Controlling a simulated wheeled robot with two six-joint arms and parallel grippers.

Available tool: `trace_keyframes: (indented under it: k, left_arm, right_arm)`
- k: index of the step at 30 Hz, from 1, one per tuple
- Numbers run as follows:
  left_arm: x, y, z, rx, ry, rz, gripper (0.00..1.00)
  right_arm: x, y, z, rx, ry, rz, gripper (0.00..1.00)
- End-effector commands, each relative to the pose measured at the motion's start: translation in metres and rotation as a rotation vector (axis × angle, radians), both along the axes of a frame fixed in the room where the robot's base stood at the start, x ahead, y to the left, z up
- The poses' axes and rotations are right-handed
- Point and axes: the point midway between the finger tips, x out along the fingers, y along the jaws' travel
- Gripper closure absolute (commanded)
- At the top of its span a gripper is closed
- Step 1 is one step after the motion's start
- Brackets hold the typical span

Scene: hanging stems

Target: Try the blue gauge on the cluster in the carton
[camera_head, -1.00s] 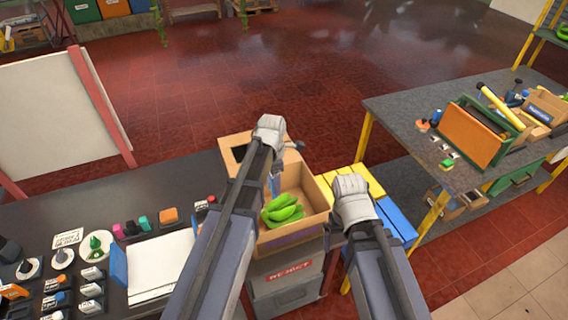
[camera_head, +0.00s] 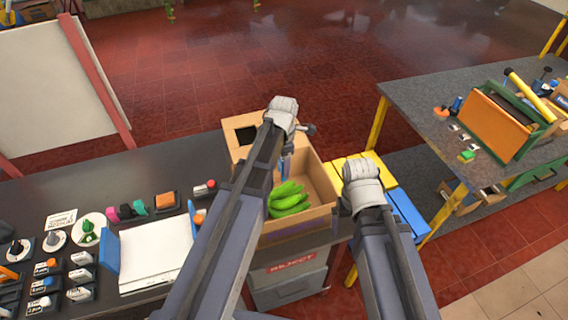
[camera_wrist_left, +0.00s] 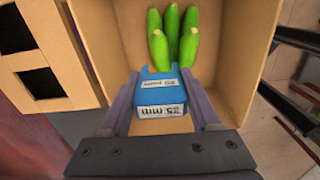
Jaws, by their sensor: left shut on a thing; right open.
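A cluster of green fruit, like bananas (camera_head: 288,200), lies in the open cardboard carton (camera_head: 322,183). It also shows at the top of the left wrist view (camera_wrist_left: 173,35). My left gripper (camera_wrist_left: 160,100) is shut on the blue gauge (camera_wrist_left: 158,92), a notched block with white labels. The gauge is over the carton, its notched end toward the near tips of the fruit; a small gap seems to remain. In the head view my left forearm hides part of the carton. My right gripper (camera_head: 362,190) is right of the carton, its fingers hidden.
A box with dark square openings (camera_head: 243,133) adjoins the carton. A grey bin marked REJECT (camera_head: 290,275) is below. White paper (camera_head: 155,255), a blue block and several small gauges lie on the left table. A toolbox (camera_head: 500,125) stands on the right bench.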

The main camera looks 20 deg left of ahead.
Motion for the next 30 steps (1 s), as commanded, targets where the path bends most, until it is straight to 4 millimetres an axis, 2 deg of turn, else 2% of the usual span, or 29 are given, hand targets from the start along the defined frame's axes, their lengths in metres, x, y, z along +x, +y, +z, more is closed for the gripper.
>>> trace_keyframes:
  k: [15, 20, 30]
  left_arm:
    - [0.0, 0.0, -0.046, 0.0, 0.0, 0.0, 0.85]
    - [0.0, 0.0, -0.052, 0.0, 0.0, 0.0, 0.85]
    - [0.0, 0.0, -0.052, 0.0, 0.0, 0.0, 0.85]
  right_arm:
    - [0.0, 0.0, -0.046, -0.002, 0.0, 0.008, 0.01]
    - [0.0, 0.0, -0.052, -0.002, 0.0, 0.009, 0.01]
    - [0.0, 0.0, -0.052, -0.002, 0.0, 0.009, 0.01]
